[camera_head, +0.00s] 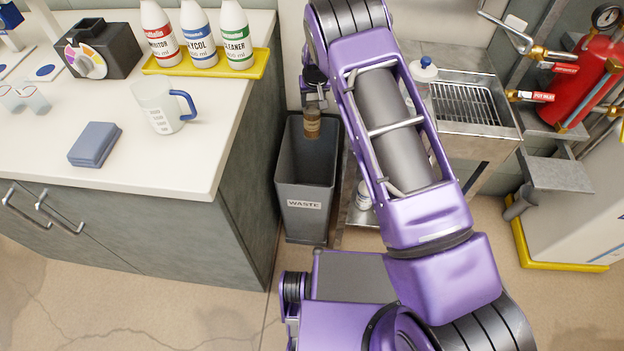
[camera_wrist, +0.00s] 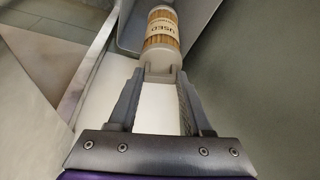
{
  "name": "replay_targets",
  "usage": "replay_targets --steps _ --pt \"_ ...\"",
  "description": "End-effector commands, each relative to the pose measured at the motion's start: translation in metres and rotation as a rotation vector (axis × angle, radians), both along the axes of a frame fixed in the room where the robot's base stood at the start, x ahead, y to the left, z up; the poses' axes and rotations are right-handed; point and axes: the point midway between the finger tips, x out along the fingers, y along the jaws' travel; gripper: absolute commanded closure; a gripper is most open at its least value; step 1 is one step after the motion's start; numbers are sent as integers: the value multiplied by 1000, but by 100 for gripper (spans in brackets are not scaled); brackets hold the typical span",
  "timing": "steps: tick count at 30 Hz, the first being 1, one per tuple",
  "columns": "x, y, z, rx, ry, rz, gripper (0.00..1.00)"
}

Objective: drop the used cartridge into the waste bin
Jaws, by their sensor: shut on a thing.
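The used cartridge (camera_head: 312,124) is a brown cylinder hanging below my gripper (camera_head: 314,98) in the head view. In the wrist view the cartridge (camera_wrist: 163,32) shows a label reading "USED" and a grey end cap held between the fingertips of my gripper (camera_wrist: 161,78). The waste bin (camera_head: 305,190) is a tall dark grey open-topped bin with a "WASTE" label, standing on the floor. The cartridge appears over the bin's opening, near its back rim; its exact height over the rim is hard to tell. The bin's inside is partly visible and looks empty.
A counter (camera_head: 190,150) stands left of the bin, with a measuring jug (camera_head: 160,104), a blue-grey folded cloth (camera_head: 95,143) and a yellow tray (camera_head: 200,68) of bottles. A metal sink stand (camera_head: 470,125) and a red tank (camera_head: 590,80) are on the right.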

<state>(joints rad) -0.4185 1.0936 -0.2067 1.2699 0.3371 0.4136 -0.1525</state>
Motion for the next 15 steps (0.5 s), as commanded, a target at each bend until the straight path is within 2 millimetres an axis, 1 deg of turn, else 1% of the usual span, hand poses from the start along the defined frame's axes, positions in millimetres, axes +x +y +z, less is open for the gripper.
replay_targets --steps 5,12,15 --pt "1 0 -16 -1 -2 1 100" --pt "0 0 -45 0 -1 0 100" --pt "0 0 -53 0 -1 0 100"
